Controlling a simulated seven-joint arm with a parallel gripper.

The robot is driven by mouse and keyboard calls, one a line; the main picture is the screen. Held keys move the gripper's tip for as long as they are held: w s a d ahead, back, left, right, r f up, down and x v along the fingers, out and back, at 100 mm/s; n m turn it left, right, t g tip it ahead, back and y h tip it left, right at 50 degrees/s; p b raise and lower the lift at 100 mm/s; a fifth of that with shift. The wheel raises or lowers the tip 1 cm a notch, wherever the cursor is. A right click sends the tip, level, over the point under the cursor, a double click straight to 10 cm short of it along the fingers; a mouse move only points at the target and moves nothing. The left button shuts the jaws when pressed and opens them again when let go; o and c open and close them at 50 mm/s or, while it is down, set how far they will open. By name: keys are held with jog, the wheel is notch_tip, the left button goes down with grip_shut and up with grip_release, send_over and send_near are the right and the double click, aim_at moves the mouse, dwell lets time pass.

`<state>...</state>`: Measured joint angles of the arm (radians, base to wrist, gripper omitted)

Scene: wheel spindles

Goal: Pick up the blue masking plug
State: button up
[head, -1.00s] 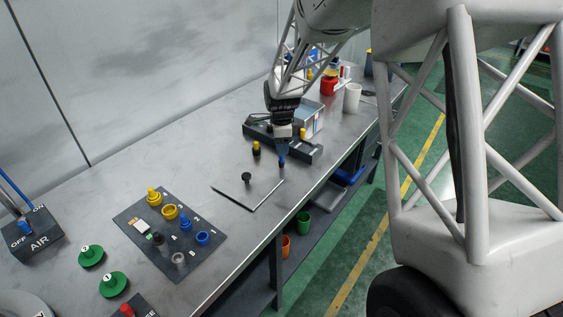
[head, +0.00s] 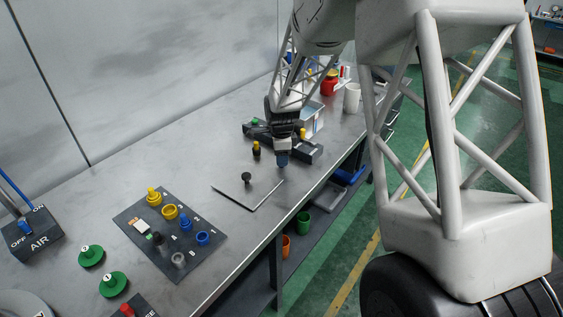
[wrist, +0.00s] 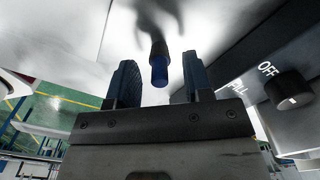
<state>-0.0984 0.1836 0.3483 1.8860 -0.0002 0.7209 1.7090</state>
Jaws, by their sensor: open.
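The blue masking plug (wrist: 159,69) shows in the wrist view with a blue end and a dark, narrower body. It is between my two fingers, with a visible gap on each side. My gripper (wrist: 159,80) is open. In the head view my gripper (head: 282,160) points down, low over the bench, right of the thin square plate. Its fingers hide most or all of the plug there, so I cannot tell the plug's outline in that view.
A dark slotted block (head: 308,151) is just behind. The thin plate (head: 235,192) with a black knob (head: 247,178) lies in front. The bench's front edge is near on the right.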

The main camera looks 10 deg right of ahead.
jog(key=shift+c, duration=0.4)
grip_shut()
jog(key=shift+r, duration=0.1)
jog(key=shift+r, duration=0.45)
notch_tip(320, 180, up, 3)
jog(key=shift+s+f, duration=0.15)
jog(key=shift+f, duration=0.05)
jog(key=s, duration=0.5)
jog(key=s+d+r, duration=0.1)
jog(key=s, duration=0.9)
jog(key=shift+s+d+r, duration=0.15)
jog(key=shift+s+d, duration=0.1)
jog(key=shift+s, duration=0.05)
